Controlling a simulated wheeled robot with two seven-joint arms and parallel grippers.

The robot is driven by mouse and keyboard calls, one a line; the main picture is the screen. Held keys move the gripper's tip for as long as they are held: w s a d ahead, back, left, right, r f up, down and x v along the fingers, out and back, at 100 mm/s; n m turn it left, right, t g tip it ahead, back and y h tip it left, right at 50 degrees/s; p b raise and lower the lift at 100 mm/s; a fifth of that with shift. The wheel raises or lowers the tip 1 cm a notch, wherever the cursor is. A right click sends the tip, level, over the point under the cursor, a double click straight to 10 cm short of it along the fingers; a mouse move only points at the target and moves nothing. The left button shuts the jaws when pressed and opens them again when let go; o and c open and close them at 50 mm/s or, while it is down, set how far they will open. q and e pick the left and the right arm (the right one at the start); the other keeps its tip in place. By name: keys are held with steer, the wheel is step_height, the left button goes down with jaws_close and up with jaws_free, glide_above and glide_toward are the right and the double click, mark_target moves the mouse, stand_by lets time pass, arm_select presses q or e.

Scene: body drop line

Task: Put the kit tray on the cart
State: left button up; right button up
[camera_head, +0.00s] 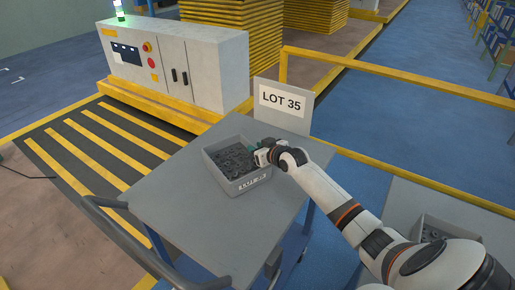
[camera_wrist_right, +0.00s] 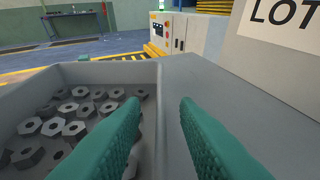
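The kit tray (camera_head: 243,186) is a grey open box filled with dark hex nuts, with a label on its front wall. It rests on the flat grey top of the cart (camera_head: 180,200), near the "LOT 35" sign. My right gripper (camera_head: 262,153) is at the tray's right side. In the right wrist view its teal fingers (camera_wrist_right: 160,115) are apart, one over the tray's inside and one outside, with the tray wall (camera_wrist_right: 152,120) between them and gaps visible. My left gripper is not in view.
The cart's dark handle (camera_head: 130,235) is at the near left. The "LOT 35" sign (camera_head: 282,104) stands at the cart's far edge. A grey surface with a box (camera_head: 432,228) is at right. A yellow rail (camera_head: 400,75) and a control cabinet (camera_head: 180,65) lie beyond.

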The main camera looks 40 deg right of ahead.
steer(key=v, duration=1.2)
steer(key=shift+r, duration=0.1)
